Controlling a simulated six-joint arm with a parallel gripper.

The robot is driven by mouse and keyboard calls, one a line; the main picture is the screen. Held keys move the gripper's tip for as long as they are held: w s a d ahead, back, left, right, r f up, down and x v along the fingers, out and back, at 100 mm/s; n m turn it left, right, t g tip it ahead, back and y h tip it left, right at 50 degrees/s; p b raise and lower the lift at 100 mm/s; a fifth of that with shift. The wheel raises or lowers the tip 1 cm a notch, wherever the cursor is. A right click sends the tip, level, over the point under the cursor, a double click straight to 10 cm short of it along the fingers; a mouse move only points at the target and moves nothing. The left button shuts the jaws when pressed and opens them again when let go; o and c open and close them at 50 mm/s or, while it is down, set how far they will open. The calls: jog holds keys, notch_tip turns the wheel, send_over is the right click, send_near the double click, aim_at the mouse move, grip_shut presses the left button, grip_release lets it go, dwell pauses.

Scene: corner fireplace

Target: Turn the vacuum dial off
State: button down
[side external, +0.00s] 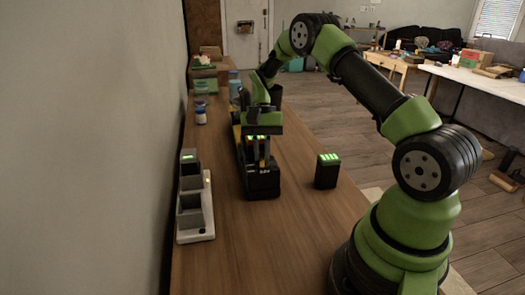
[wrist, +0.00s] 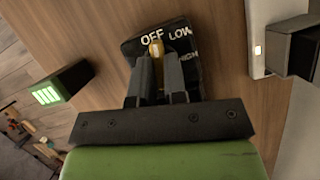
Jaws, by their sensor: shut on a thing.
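The vacuum (side external: 262,183) is a black body on the wooden bench, below my gripper (side external: 260,150) in the side view. In the wrist view its black top panel (wrist: 133,48) carries the words OFF, LOW and HIGH. The yellow dial (wrist: 156,50) stands between the two fingers of my gripper (wrist: 158,64), which is shut on it. The dial's visible end lies just below the word OFF. The fingers hide the rest of the dial and part of the panel.
A battery with green lights (side external: 327,171) stands on the bench to the right; the wrist view shows it at left (wrist: 62,85). A charger (side external: 195,208) with a battery in it stands at the left near the wall. Bottles (side external: 200,112) stand farther back.

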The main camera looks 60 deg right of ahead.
jog(key=shift+s+a+f+n+g, duration=0.15)
jog(key=shift+n+g, duration=0.25)
jog(key=shift+n, duration=0.7)
jog(key=c, duration=1.2)
grip_release()
jog(key=shift+o, duration=0.2)
jog(key=v, duration=1)
jog(key=shift+a, duration=0.1)
